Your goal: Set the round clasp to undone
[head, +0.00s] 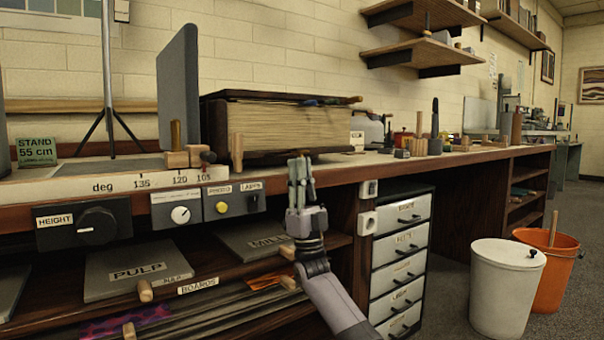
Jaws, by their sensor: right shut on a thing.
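My right gripper (300,160) points upward in front of the bench edge, before the lower part of a thick book-like block with dark covers (280,128). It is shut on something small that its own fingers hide. I cannot make out the round clasp for certain; it may be behind the fingers. Small dark and brown pieces (330,100) lie on top of the block near its right end, too small to tell what they are. My left gripper is not in view.
The bench has a height knob box (83,223) and a switch box with a yellow button (232,200) along its front. A white drawer unit (400,258) stands below. A white bin (505,290) and an orange bucket (553,265) stand on the floor at right.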

